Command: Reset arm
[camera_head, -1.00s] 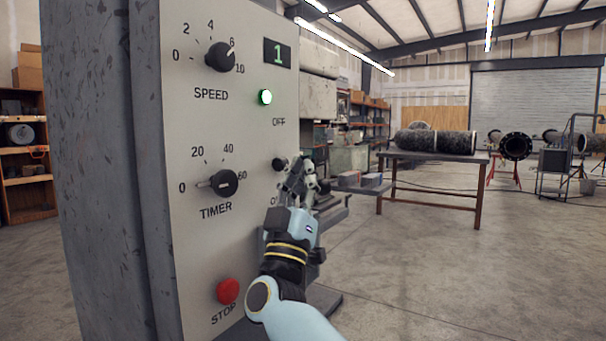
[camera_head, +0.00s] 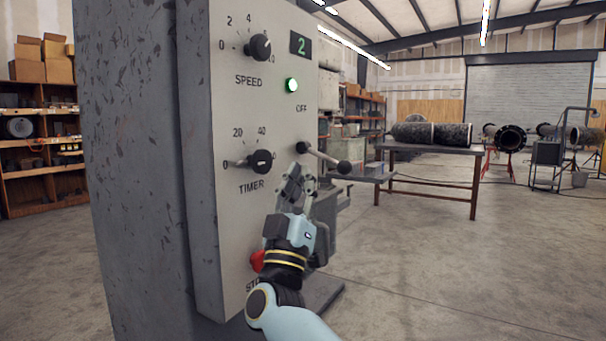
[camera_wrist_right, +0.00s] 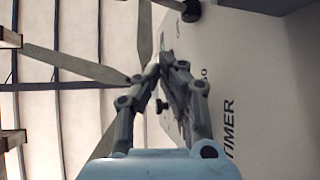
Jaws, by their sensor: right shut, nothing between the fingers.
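My right gripper (camera_head: 297,182) is in front of the grey control panel (camera_head: 212,240), just below a lever with a black ball knob (camera_head: 344,167). Its fingers are shut and empty, and they also show in the right wrist view (camera_wrist_right: 165,60). A small gap seems to lie between the fingers and the lever, though contact is hard to tell. The panel has a speed knob (camera_head: 259,46), a timer knob (camera_head: 260,162), a lit green lamp (camera_head: 292,85) and a display (camera_head: 300,43) reading 2. My wrist partly hides the red stop button (camera_head: 257,261). My left gripper is not in view.
The machine's cabinet fills the left middle. A table (camera_head: 430,149) with a dark pipe (camera_head: 445,134) stands behind at the right. Shelves (camera_head: 38,140) stand at the far left. The concrete floor (camera_head: 450,270) at the right is open.

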